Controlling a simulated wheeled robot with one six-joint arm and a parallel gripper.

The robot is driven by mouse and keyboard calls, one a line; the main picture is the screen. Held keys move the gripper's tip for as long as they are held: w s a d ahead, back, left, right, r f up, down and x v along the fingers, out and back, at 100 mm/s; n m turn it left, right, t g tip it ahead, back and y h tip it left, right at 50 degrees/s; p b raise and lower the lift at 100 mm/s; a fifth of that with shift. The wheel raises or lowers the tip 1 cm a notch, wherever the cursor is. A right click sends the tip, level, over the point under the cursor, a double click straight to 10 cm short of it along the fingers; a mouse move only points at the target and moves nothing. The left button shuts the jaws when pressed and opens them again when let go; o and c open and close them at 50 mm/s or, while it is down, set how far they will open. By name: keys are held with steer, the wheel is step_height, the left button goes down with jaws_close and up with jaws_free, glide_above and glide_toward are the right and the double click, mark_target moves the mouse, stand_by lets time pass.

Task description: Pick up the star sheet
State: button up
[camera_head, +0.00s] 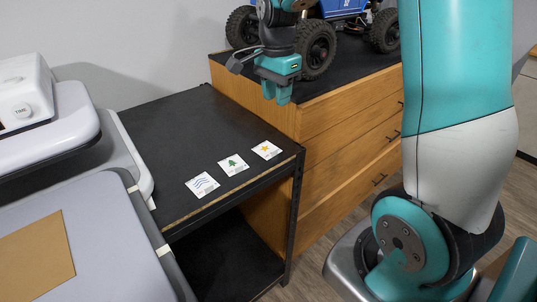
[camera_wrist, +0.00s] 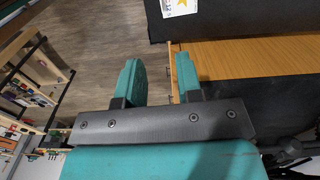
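The star sheet (camera_head: 266,150) is a small white card with a yellow star. It lies flat near the right front corner of the black table (camera_head: 185,121). It is the rightmost of three cards. In the wrist view the star sheet (camera_wrist: 180,8) is cut off by the top edge. My gripper (camera_head: 277,98) is above the wooden cabinet's edge, higher than the card and apart from it. In the wrist view my gripper (camera_wrist: 158,77) has its two teal fingers apart with nothing between them.
A tree card (camera_head: 232,165) and a wave card (camera_head: 202,185) lie left of the star sheet. The wooden cabinet (camera_head: 345,126) rises right of the table and bears a blue crawler (camera_head: 343,8) with big black tyres. A grey-white machine (camera_head: 70,115) stands left.

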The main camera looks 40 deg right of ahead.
steer(key=p, duration=0.1)
glide_toward(275, 148)
steer(key=s+a+f, duration=0.2)
steer(key=shift+s+f, duration=0.3)
steer(key=shift+s, duration=0.05)
step_height(275, 148, down, 5)
steer(key=shift+w+p, duration=0.15)
steer(key=shift+p, duration=0.75)
steer(key=shift+c, duration=0.5)
jaws_close()
